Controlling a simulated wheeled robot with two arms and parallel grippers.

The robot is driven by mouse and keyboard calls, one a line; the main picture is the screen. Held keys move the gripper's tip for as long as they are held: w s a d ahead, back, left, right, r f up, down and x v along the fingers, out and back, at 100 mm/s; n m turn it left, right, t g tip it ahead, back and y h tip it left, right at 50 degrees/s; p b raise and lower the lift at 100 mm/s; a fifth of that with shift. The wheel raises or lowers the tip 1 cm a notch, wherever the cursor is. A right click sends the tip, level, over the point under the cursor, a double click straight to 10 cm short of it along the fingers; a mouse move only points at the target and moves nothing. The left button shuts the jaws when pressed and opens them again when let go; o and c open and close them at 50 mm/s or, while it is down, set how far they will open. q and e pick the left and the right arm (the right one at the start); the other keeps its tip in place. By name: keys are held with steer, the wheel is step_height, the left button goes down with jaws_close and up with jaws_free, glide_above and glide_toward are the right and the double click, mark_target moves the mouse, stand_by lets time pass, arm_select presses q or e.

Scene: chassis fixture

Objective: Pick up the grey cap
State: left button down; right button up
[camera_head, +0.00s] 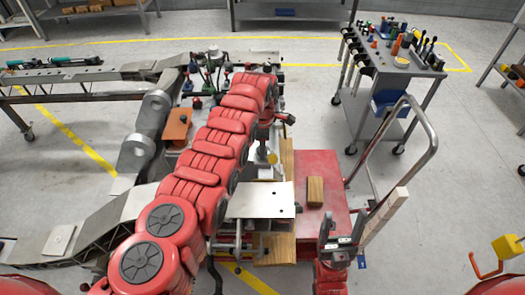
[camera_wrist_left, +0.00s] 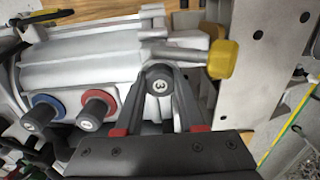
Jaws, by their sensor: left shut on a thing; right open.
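In the left wrist view the grey cap (camera_wrist_left: 160,84), dark with a pale mark on its round face, sits between the fingertips of my left gripper (camera_wrist_left: 160,76). The gripper is shut on it, close against a silvery metal part (camera_wrist_left: 85,58). I cannot tell whether the cap is still seated. In the head view my left arm hides the cap and most of the gripper. My right gripper (camera_head: 341,232) is open and empty, pointing up at the lower right, in front of the red platform.
Beside the metal part are a blue-ringed cap (camera_wrist_left: 46,106), a red-ringed cap (camera_wrist_left: 97,106) and a yellow knob (camera_wrist_left: 224,60). A wooden block (camera_head: 315,191) lies on the red platform (camera_head: 318,164). A tool cart (camera_head: 395,65) stands at the back right.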

arm_select(q)
steer(key=shift+r, duration=0.15)
steer(key=shift+w+r+b, duration=0.1)
steer(key=shift+r+b, duration=0.2)
steer(key=shift+r, duration=0.2)
steer(key=shift+r+b, duration=0.5)
steer(key=shift+a+r+p, duration=0.15)
steer(key=shift+r+p, duration=0.45)
steer(key=shift+r, duration=0.3)
steer(key=s+a+p, duration=0.1)
steer(key=s+p, duration=0.8)
steer(key=s, duration=0.7)
steer(key=shift+a+r+p, duration=0.35)
steer(key=shift+r+p, duration=0.05)
